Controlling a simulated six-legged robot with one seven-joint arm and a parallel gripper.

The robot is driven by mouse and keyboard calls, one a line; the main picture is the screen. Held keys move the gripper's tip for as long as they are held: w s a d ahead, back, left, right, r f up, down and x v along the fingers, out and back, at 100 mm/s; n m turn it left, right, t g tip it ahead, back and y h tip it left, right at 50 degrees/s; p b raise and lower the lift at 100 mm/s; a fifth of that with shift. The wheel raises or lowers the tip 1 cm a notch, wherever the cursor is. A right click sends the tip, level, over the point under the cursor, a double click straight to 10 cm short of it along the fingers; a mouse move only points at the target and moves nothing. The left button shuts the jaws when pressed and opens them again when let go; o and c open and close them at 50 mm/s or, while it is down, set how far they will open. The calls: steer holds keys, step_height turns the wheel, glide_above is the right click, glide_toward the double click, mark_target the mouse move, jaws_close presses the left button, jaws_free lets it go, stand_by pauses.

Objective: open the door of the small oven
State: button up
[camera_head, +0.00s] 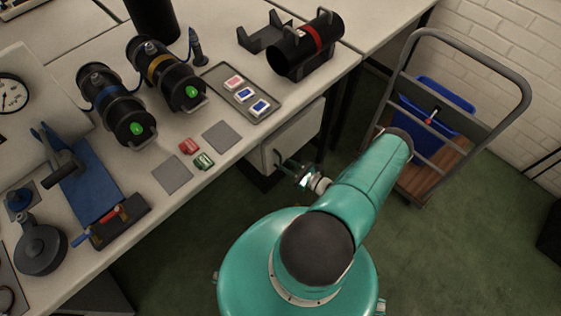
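I cannot pick out a small oven for certain. A light grey box-like front (287,137) sits under the right part of the bench edge; I cannot tell if it is a drawer or the oven. It looks shut. My teal arm reaches from the bottom middle to the upper right, and its end folds back left. My gripper (290,168) is small and dark here, just in front of the lower part of that grey front. I cannot tell whether it touches it, and its fingers are too small to read as open or shut.
The white bench (225,165) holds two black cylinders with green lights, a tray (242,92) with small blocks, a black cylinder with a red band (306,45) and tools at left. A trolley (430,130) with a blue bin stands right. Green floor is free at lower right.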

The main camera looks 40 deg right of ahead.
mark_target(281, 162)
steer(key=x, duration=0.4)
jaws_close()
